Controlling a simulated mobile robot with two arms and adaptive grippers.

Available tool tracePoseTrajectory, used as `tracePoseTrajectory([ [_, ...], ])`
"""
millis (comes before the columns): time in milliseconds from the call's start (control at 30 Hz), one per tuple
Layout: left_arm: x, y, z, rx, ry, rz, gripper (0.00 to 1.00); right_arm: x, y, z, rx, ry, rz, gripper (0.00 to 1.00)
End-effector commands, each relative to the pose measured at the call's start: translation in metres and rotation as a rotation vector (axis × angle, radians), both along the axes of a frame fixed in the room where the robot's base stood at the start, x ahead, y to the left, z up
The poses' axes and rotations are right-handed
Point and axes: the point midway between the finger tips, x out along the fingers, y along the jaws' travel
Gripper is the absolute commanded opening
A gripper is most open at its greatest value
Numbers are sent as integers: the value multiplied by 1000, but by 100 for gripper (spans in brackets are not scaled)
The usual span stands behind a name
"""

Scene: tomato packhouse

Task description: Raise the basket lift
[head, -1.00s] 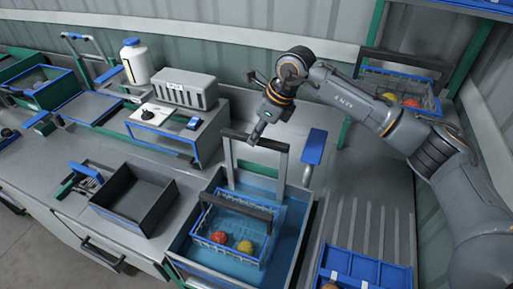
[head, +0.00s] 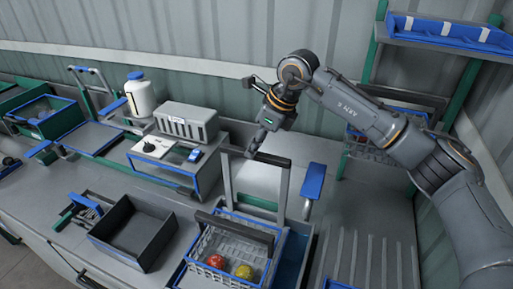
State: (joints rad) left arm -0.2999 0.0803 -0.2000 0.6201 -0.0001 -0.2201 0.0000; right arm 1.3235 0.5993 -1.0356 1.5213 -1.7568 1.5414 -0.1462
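The basket lift is a grey upright frame (head: 284,190) with a top bar, standing at the tank (head: 293,262) in the counter. Its wire basket (head: 243,236) has a blue rim and holds a red tomato (head: 216,261) and a yellowish one (head: 244,271). A dark bar crosses above the basket. My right gripper (head: 254,153) reaches down to the middle of the top bar and appears shut on it; the fingertips are small and partly hidden. The basket's lower part is cut off by the picture's bottom edge. My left gripper is out of view.
A blue-ended lever (head: 313,180) stands right of the lift. An empty dark crate (head: 130,262) lies left of the tank. Behind are a grey slotted box (head: 186,122) and a white jug (head: 139,94). Another basket (head: 372,152) stands at the right, partly behind my arm.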

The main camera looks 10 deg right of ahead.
Motion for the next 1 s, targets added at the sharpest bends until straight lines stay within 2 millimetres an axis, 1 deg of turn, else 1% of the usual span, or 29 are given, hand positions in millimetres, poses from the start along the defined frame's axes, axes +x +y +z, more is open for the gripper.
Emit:
tracePoseTrajectory([
  [333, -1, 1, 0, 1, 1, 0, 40, -2, -1, -4, -5, 11, 1, 43],
  [467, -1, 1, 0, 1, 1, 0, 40, -4, -3, 5, -5, 10, 2, 43],
  [567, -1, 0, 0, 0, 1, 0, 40, -7, -9, 20, -6, 7, 2, 43],
  [800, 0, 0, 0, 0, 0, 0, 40, -18, -25, 69, -5, 5, 1, 43],
  [900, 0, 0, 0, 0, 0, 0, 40, -22, -31, 85, -4, 5, 0, 43],
  [1000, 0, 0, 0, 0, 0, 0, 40, -25, -35, 97, -4, 7, 0, 43],
])
